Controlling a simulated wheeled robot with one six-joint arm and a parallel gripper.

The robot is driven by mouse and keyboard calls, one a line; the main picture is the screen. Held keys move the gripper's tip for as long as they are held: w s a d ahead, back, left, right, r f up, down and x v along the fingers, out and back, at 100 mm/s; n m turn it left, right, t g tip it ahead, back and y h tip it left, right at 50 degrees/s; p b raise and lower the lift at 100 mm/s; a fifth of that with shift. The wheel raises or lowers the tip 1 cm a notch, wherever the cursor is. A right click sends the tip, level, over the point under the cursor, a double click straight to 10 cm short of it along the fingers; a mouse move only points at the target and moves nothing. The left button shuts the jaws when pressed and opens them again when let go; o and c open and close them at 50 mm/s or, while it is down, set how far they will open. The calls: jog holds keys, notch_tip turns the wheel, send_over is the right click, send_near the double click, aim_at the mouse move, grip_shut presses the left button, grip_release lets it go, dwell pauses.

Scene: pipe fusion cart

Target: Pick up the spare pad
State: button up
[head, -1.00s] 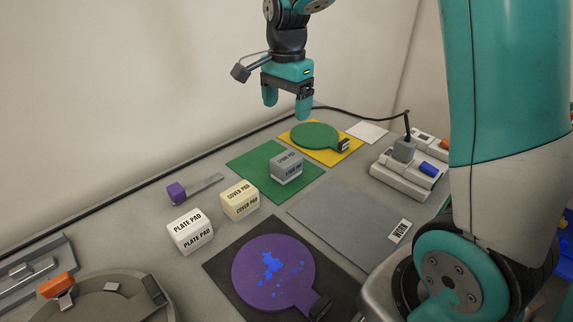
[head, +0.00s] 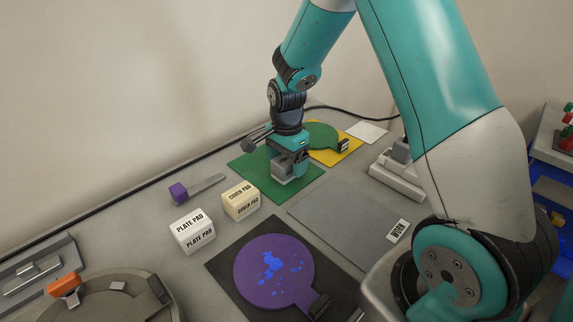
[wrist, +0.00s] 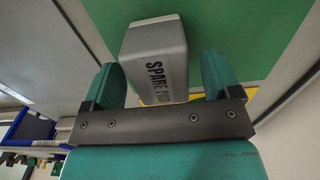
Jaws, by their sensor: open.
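The grey spare pad (head: 284,173), a block with its name on one side, sits on the green mat (head: 254,166). In the wrist view, the spare pad (wrist: 154,42) lies between and beyond my two teal fingers. My gripper (head: 290,160) has come down over the pad from above. In the wrist view, my gripper (wrist: 162,72) is open, with gaps showing between each finger and the pad. My gripper partly hides the pad in the head view.
The cream cover pad (head: 240,203) and white plate pad (head: 192,232) stand to the left. A green paddle (head: 320,134) lies on a yellow mat behind. A purple paddle (head: 270,268) lies in front. The grey work mat (head: 335,220) is bare.

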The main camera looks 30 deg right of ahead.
notch_tip(320, 180, down, 2)
jog(key=shift+f, duration=0.1)
jog(key=shift+c, duration=0.2)
jog(key=c, duration=1)
jog(key=shift+o, duration=0.2)
notch_tip(320, 180, up, 20)
jog(key=shift+b, duration=0.45)
